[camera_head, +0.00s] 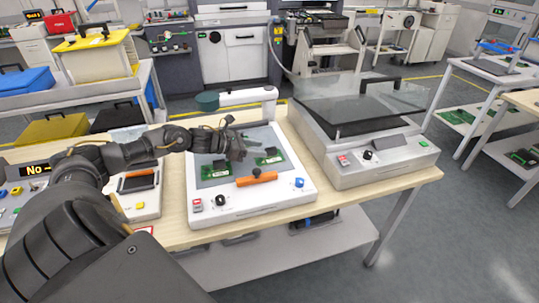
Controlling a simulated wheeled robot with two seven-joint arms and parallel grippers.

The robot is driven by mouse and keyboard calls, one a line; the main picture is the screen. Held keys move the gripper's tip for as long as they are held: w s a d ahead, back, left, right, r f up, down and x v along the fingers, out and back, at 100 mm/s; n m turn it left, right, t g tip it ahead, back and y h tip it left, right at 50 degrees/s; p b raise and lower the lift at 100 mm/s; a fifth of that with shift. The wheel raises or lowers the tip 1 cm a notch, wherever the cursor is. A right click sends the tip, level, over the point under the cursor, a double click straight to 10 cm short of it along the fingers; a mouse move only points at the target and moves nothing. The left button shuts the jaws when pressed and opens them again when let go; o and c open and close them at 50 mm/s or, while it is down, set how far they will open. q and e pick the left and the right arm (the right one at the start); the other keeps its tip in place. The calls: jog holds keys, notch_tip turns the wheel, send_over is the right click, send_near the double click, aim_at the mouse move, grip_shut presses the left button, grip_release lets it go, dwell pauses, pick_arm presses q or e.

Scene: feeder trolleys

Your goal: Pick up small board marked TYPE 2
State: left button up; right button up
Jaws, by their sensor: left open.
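Two small green boards lie on the grey plate of a white device (306,197) on the wooden table. The left board (214,172) and the right board (268,158) are too small for any TYPE marking to be read. My left arm comes in from the left, and its gripper (241,149) is above the plate between the two boards. It is open and holds nothing that I can see. Its distance above the boards cannot be told. My right gripper is not in view.
An orange handle (257,178) is at the front of the plate. A grey machine with a raised glass lid (360,105) stands to the right. Another panel (137,190) lies to the left.

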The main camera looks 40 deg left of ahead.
aim_at(267, 149)
pick_arm(q)
jog(key=x, duration=0.2)
jog(key=p+x, duration=0.1)
jog(key=x, duration=0.1)
jog(key=shift+d+r, duration=0.1)
jog(key=shift+r, duration=0.15)
jog(key=shift+w+d+f+p, duration=0.15)
jog(key=shift+w+p, duration=0.1)
jog(key=shift+p, duration=0.05)
jog(key=shift+f, duration=0.15)
jog(key=c, duration=0.9)
grip_shut()
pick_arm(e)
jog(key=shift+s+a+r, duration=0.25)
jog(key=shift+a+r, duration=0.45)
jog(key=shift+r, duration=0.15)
